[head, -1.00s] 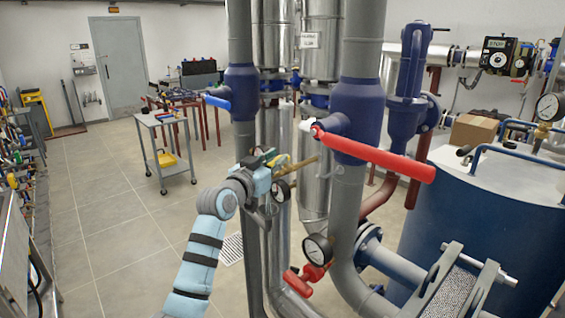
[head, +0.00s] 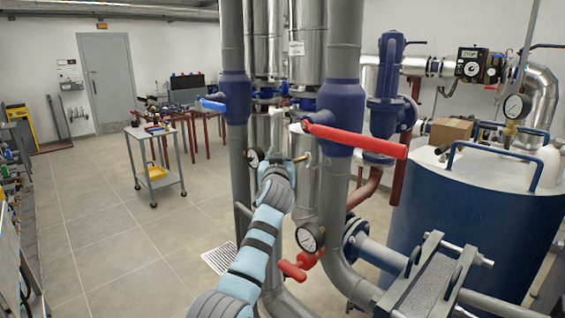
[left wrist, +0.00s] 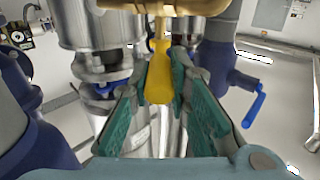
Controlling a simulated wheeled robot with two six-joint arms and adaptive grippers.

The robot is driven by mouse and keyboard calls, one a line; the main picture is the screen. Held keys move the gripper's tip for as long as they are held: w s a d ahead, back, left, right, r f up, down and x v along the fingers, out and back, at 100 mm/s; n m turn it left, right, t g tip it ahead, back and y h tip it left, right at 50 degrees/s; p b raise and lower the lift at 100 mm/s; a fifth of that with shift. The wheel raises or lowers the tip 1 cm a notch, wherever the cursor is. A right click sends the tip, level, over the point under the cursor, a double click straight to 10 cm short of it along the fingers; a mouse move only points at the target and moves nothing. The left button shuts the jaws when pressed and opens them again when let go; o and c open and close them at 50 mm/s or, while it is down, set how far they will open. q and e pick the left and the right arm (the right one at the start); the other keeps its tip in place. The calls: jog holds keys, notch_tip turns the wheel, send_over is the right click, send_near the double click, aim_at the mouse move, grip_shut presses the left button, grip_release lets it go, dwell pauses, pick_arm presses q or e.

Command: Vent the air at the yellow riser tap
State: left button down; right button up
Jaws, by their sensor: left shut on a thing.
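The yellow tap handle (left wrist: 160,78) hangs down from a brass body (left wrist: 178,5) in the left wrist view. My left gripper (left wrist: 162,62) is shut on this handle, with a teal pad on either side of it. In the head view my left gripper (head: 282,158) is at the riser pipes, largely hidden behind its own wrist. A small brass part (head: 309,158) shows just right of it; the yellow handle is hidden there. My right gripper is not in view.
A gauge (head: 310,237) with a red valve handle (head: 293,269) sits lower. A blue tank (head: 460,230) stands right. The floor at left is open around a trolley (head: 150,132).

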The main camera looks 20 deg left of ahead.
pick_arm(q)
jog(key=c, duration=1.5)
grip_release()
jog(key=v, duration=1.2)
jog(key=shift+f, duration=0.1)
jog(key=shift+c, duration=0.4)
